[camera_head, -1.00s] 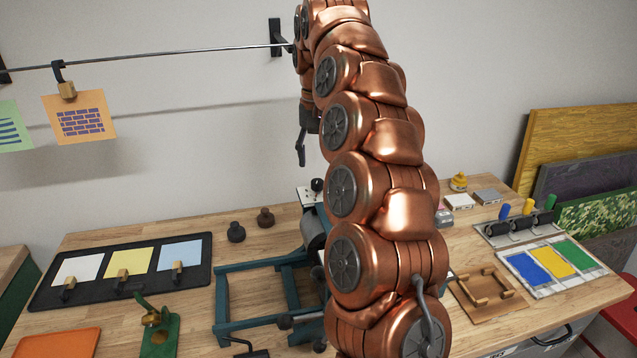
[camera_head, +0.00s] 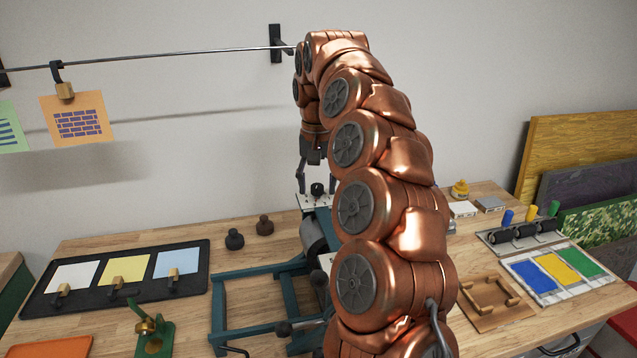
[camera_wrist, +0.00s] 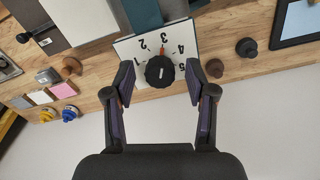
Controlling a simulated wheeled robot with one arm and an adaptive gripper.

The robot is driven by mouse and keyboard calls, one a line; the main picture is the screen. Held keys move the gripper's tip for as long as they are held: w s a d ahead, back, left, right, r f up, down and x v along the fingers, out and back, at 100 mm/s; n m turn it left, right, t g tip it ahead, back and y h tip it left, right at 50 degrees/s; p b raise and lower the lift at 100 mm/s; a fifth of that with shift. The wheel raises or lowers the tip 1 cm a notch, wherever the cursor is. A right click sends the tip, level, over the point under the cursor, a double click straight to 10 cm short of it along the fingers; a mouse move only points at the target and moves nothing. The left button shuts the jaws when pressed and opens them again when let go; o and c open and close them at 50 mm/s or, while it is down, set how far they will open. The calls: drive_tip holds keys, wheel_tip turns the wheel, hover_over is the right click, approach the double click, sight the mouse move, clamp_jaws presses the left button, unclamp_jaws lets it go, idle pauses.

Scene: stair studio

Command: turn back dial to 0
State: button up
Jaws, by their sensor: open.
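The back dial is a black knob (camera_head: 317,189) on a white plate (camera_head: 308,202) at the back of the teal-framed press. In the wrist view the knob (camera_wrist: 160,72) shows a short white line, and the plate has printed numbers, with 2, 3, 4 and 5 readable. A small orange mark lies by the 3. The 0 cannot be made out. My gripper (camera_wrist: 160,84) is open, with one finger on each side of the knob and visible gaps between. In the head view my gripper (camera_head: 316,178) points down over the dial.
The teal press frame (camera_head: 221,315) and grey roller (camera_head: 313,232) stand below the dial. Two dark knobs (camera_head: 234,239) sit to the left on the bench. The wall is close behind. A rail (camera_head: 170,57) with hanging cards runs above left.

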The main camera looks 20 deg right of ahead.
drive_tip(key=shift+c, duration=0.4)
clamp_jaws()
drive_tip(key=shift+d, duration=0.15)
